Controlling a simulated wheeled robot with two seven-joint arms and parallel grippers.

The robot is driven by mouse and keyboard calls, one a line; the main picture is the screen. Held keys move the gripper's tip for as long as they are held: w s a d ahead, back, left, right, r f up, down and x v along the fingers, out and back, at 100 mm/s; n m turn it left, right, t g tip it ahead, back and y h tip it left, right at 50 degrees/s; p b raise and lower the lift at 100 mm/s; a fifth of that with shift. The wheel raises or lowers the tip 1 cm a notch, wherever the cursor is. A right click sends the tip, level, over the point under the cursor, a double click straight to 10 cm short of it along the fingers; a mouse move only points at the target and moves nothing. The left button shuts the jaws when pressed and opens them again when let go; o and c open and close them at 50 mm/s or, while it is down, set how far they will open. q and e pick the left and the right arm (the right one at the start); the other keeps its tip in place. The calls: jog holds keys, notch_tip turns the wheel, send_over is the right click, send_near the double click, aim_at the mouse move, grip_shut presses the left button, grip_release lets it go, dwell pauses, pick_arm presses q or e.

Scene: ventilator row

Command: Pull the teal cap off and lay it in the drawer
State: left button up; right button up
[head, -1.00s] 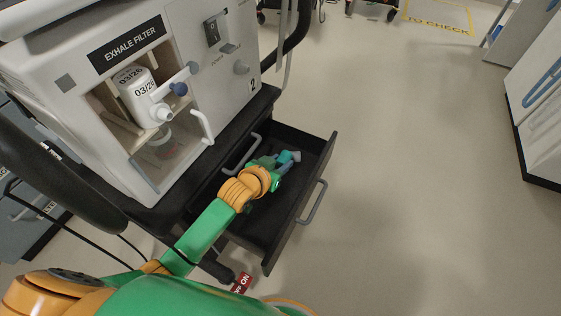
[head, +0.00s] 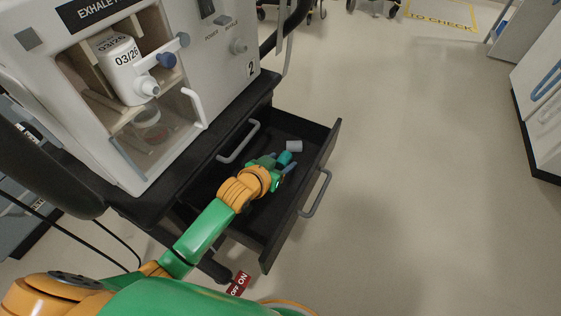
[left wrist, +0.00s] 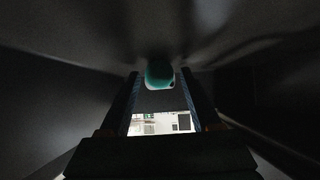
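The teal cap (head: 285,158) is in the open drawer (head: 329,142), at the fingertips of my left gripper (head: 283,163). A pale grey cylindrical part shows at its far end; I cannot tell whether it belongs to the cap. In the left wrist view the cap (left wrist: 159,76) is teal with a pale edge. It sits between the spread fingertips of my left gripper (left wrist: 160,82), with a gap on each side. The white filter (head: 122,72), marked 03/26, is in the ventilator's compartment with its white port bare. My right gripper is not in view.
The ventilator (head: 225,75) stands above the drawer. The drawer has a grey front handle (head: 318,192), and another grey handle (head: 238,142) is on the cart's face behind it. A red off/on tag (head: 238,284) is below.

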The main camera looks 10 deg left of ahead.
aim_at(281, 161)
pick_arm(q)
jog(key=shift+r, duration=0.1)
notch_tip(281, 161, up, 3)
jog(key=shift+r+p, duration=0.1)
jog(key=shift+p, duration=0.9)
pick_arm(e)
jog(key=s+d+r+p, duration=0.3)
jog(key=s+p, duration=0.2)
pick_arm(q)
jog(key=s+d+r+p, duration=0.1)
jog(key=s+d+r, duration=0.2)
jog(key=s+r, duration=0.85)
jog(key=r+p, duration=0.2)
jog(key=p, duration=0.1)
jog(key=s+r+p, duration=0.1)
jog(key=r+p, duration=0.1)
jog(key=p, duration=0.1)
jog(key=s+r+p, duration=0.1)
jog(key=r+p, duration=0.1)
jog(key=p, duration=0.2)
jog(key=shift+s, duration=0.1)
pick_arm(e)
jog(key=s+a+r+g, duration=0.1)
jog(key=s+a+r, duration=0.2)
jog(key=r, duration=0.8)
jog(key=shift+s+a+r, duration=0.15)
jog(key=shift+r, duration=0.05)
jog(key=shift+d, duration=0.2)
